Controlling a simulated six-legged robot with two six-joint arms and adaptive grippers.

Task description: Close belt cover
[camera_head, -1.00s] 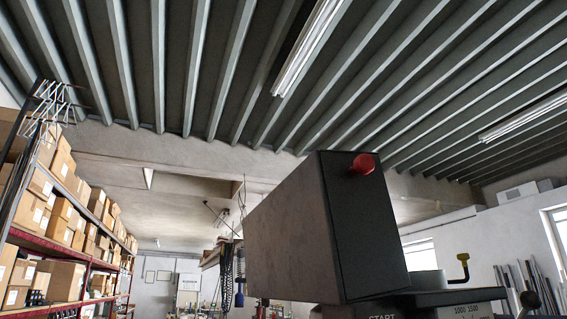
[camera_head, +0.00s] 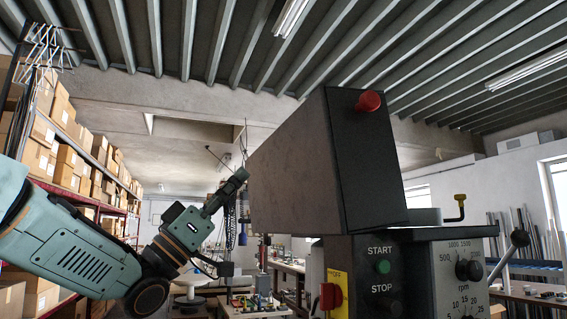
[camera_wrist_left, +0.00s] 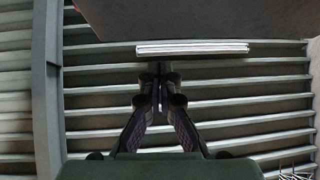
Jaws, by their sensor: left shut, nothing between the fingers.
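The belt cover (camera_head: 300,170) is a large dark box with a brownish side and a red knob (camera_head: 368,101) on its black front. It stands tilted on top of the drill press head (camera_head: 415,265). My left gripper (camera_head: 241,175) reaches up from the left, with its tips beside the cover's left edge; I cannot tell whether they touch. In the left wrist view the gripper (camera_wrist_left: 159,72) points up with its fingers together and nothing between them. The cover's dark face (camera_wrist_left: 200,18) fills the top of that view. My right gripper is not in view.
The press front has START and STOP buttons, a red switch (camera_head: 330,296), a speed dial (camera_head: 468,270) and a lever with a black ball (camera_head: 520,238). Shelves with cardboard boxes (camera_head: 60,105) line the left. A workbench (camera_head: 285,263) stands behind. Above the cover is open space.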

